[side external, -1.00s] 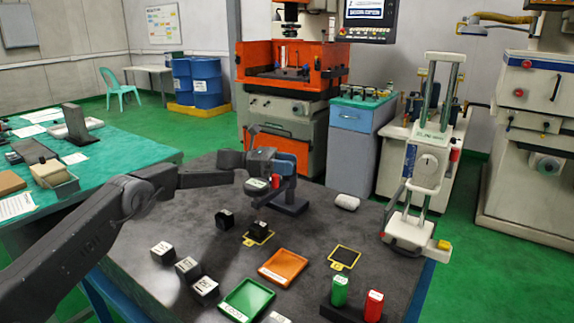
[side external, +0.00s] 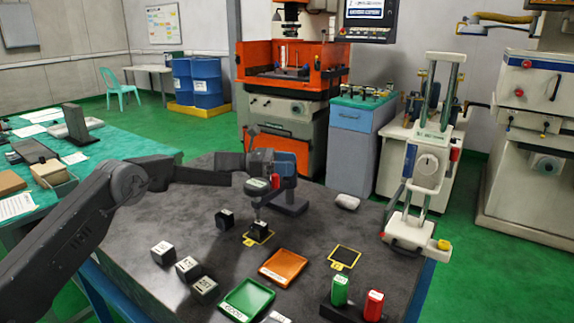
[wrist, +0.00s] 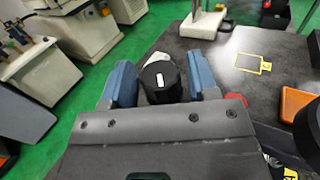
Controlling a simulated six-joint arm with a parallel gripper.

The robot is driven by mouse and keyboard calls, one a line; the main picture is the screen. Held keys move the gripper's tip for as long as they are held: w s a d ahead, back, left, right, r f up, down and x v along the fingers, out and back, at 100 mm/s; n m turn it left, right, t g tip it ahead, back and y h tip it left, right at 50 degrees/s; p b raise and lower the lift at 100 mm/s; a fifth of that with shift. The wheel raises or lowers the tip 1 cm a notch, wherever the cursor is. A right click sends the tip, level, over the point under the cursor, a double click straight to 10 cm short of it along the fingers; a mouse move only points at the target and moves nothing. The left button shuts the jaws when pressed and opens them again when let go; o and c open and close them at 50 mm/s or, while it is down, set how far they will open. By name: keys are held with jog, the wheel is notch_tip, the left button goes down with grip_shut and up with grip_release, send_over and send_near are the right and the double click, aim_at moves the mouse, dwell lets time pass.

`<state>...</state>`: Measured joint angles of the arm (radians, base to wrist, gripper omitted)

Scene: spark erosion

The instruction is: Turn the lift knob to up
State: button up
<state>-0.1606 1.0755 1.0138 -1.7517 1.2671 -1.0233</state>
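The white lift unit (side external: 427,190) stands at the right of the table with two upright posts. A pale round knob (side external: 427,163) is on its front; its setting is too small to read. My gripper (side external: 284,165) is well to the left of it, above the table. In the wrist view, the blue fingers of my gripper (wrist: 158,84) are apart. A black round piece with a white mark (wrist: 163,80) shows between them, with gaps at both sides; I cannot tell its depth.
An orange tray (side external: 284,266) and a green tray (side external: 247,299) lie nearer the front. Green and red pieces stand in a dark holder (side external: 349,312). Dark blocks with pale labels (side external: 187,266) sit at left. A white cloth (side external: 347,202) lies between my gripper and the lift unit.

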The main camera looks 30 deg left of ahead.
jog(key=shift+o, duration=0.8)
jog(key=v, duration=1.4)
jog(key=shift+s+a, duration=0.3)
jog(key=shift+a, duration=0.2)
jog(key=x, duration=1.4)
jog(key=shift+c, duration=0.3)
